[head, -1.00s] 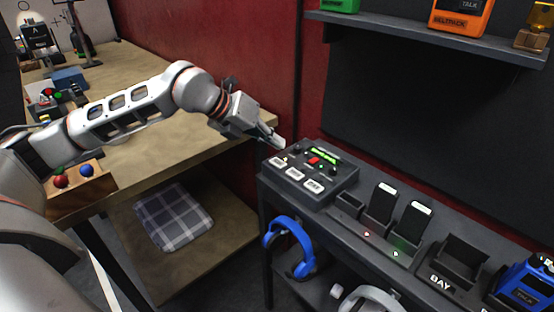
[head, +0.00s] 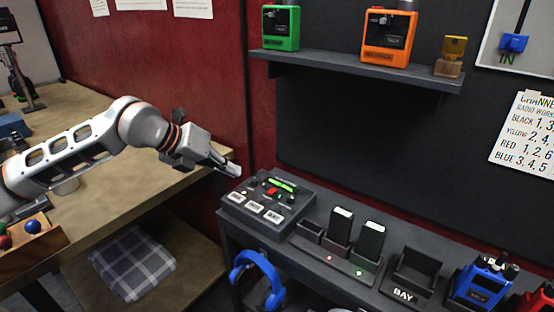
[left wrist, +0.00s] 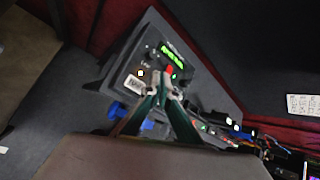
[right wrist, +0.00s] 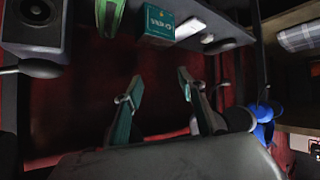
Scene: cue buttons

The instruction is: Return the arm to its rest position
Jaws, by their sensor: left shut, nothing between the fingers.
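My left arm reaches in from the left in the head view. Its gripper (head: 232,169) is shut and empty, just above the left back corner of a dark button console (head: 236,207). The console has a lit green display (head: 282,185), a red button (head: 271,191) and white labelled keys. In the left wrist view, the left fingertips (left wrist: 163,90) are together in front of the console (left wrist: 150,52), overlapping it near the red button (left wrist: 169,71). Whether they touch it cannot be told. My right gripper (right wrist: 156,87) shows only in the right wrist view, with fingers apart and nothing between them.
A wooden workbench (head: 185,182) stands beneath the left arm. A charger row and an empty bay (head: 415,269) stand right of the console. A shelf (head: 350,68) with green and orange radios is above. Blue headphones (head: 256,270) hang below the console.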

